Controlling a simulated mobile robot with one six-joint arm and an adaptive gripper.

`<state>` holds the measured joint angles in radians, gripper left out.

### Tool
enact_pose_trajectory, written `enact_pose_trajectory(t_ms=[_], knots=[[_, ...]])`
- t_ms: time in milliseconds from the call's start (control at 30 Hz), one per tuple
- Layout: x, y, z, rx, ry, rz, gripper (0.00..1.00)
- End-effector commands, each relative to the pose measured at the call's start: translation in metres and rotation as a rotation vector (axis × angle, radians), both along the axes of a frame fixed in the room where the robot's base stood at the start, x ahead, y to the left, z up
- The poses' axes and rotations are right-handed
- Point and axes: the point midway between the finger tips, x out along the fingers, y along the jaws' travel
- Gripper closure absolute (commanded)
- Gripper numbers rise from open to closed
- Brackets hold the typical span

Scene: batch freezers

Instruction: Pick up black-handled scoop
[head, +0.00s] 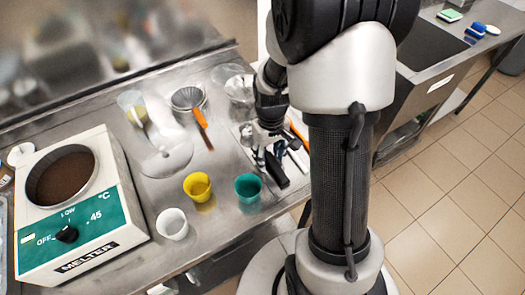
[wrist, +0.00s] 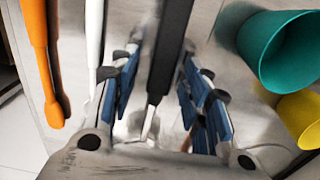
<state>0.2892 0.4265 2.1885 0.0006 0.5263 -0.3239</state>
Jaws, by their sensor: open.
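The black-handled scoop (wrist: 172,45) lies on the steel counter among other tools. In the wrist view its black handle runs between my gripper's fingers (wrist: 160,68), with a thin metal shank toward the palm. The fingers stand apart on both sides of it, and I see no contact. In the head view my gripper (head: 265,150) is low over the tools, and the black handle (head: 277,172) shows just below it. The scoop's bowl is hidden.
A white handle (wrist: 94,40) and an orange handle (wrist: 40,45) lie to the left in the wrist view. A teal cup (head: 248,187) and a yellow cup (head: 198,186) stand close by. A white cup (head: 172,223) and the melter (head: 75,210) are farther left.

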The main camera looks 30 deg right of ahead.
Motion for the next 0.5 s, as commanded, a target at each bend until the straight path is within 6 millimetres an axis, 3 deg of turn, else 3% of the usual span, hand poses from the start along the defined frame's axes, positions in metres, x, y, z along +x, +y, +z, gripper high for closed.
enact_pose_trajectory(t_ms=[67, 500], knots=[[0.0001, 0.0, 0.0011, 0.0, 0.0, 0.0, 0.57], [0.0001, 0.0, 0.0012, 0.0, 0.0, 0.0, 0.86]])
